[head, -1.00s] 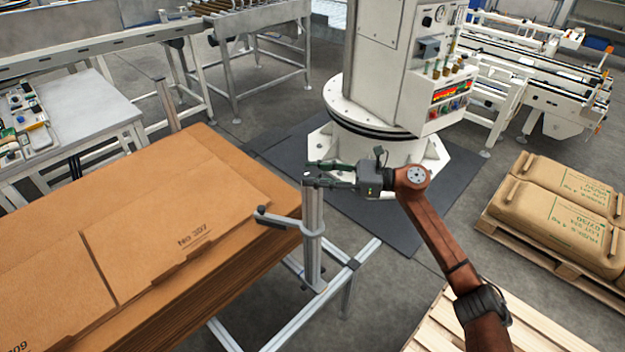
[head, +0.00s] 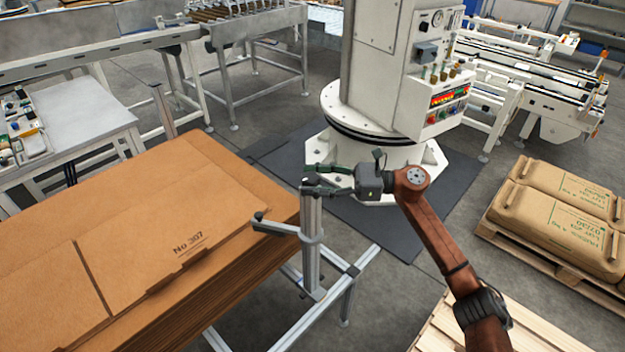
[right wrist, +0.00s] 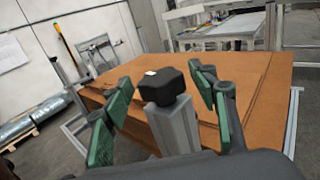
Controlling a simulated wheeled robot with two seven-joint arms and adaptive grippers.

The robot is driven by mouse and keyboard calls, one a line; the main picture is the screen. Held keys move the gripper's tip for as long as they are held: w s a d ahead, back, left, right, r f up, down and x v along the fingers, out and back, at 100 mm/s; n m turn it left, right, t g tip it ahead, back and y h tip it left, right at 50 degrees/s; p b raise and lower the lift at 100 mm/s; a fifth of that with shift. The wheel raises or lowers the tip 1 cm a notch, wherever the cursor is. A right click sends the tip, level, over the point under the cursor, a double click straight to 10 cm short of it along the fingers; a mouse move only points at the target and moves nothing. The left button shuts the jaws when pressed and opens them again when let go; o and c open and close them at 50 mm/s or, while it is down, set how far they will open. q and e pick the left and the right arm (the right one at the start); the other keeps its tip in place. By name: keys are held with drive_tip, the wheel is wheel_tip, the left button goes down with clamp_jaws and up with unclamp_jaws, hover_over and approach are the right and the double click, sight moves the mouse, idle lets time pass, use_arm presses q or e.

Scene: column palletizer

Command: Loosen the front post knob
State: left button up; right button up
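The front post knob (right wrist: 161,86) is a dark lobed knob on top of a grey aluminium post (right wrist: 176,126) in the right wrist view. In the head view the post (head: 312,240) stands at the right corner of the cardboard stack, with a grey clamp arm on it. My right gripper (head: 308,179) is at the top of the post. Its green-padded fingers (right wrist: 161,95) are open, one on each side of the knob, with gaps visible in the right wrist view. In the head view the knob is mostly hidden by the fingers. My left gripper is not in view.
A tall stack of flat cardboard sheets (head: 120,240) fills the left. A white column machine (head: 385,130) stands behind the post. A pallet with filled sacks (head: 560,205) is at the right. A low aluminium frame (head: 345,290) surrounds the post's foot.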

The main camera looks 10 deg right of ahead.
drive_tip(key=v, duration=1.2)
idle(0.4)
